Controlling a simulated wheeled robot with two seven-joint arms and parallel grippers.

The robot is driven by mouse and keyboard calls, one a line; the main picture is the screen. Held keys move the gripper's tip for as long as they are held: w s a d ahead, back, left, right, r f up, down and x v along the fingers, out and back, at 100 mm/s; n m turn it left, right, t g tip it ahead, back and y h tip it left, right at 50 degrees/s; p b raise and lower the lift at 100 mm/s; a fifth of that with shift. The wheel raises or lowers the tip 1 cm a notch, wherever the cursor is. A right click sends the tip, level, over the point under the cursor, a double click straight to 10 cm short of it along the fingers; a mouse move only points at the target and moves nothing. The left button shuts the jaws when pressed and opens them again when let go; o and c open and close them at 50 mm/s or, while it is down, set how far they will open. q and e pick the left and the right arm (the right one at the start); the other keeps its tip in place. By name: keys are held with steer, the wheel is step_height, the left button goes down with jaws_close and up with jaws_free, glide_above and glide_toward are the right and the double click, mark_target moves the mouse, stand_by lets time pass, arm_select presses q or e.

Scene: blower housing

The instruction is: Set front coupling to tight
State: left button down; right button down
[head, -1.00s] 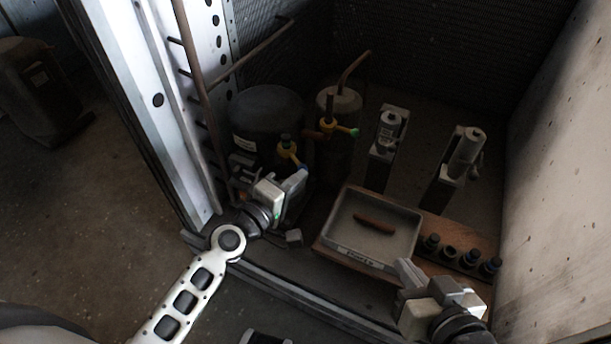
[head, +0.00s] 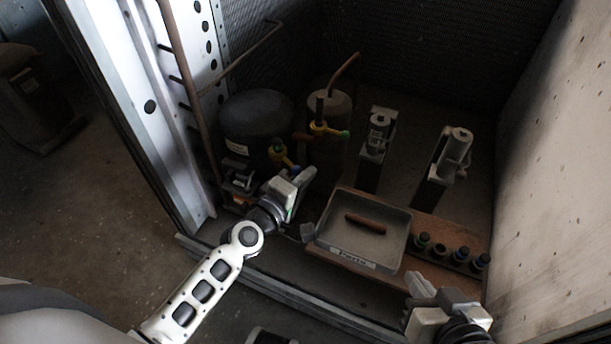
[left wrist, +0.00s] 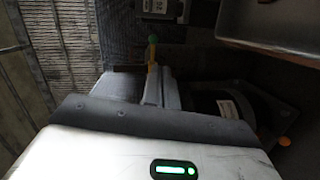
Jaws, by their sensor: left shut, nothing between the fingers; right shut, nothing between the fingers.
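Two yellow fittings show in the head view. The nearer one (head: 278,154) is beside the dark round tank, with a dark blue-green top. The farther one (head: 319,128) is on the upright cylinder and has a green tip. I cannot tell for certain which is the front coupling. My left gripper (head: 308,174) is shut and empty, just right of and below the nearer fitting, apparently apart from it. In the left wrist view its fingers (left wrist: 161,88) partly cover a yellow fitting with a green end (left wrist: 152,40). My right gripper (head: 414,284) is shut and empty near the tray's front right corner.
A grey tray (head: 393,254) holding a brown rod (head: 366,223) sits on a brown board, beside several dark round pieces (head: 455,255). The dark tank (head: 256,115), the cylinder (head: 327,157) and two upright grey devices (head: 376,145) (head: 444,165) stand behind. A pale wall (head: 548,180) bounds the right.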

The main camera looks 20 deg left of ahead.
arm_select(q)
steer(key=shift+s, duration=0.1)
stand_by(0.8)
steer(key=v, duration=1.5)
steer(key=shift+s, duration=0.35)
steer(key=shift+r, duration=0.1)
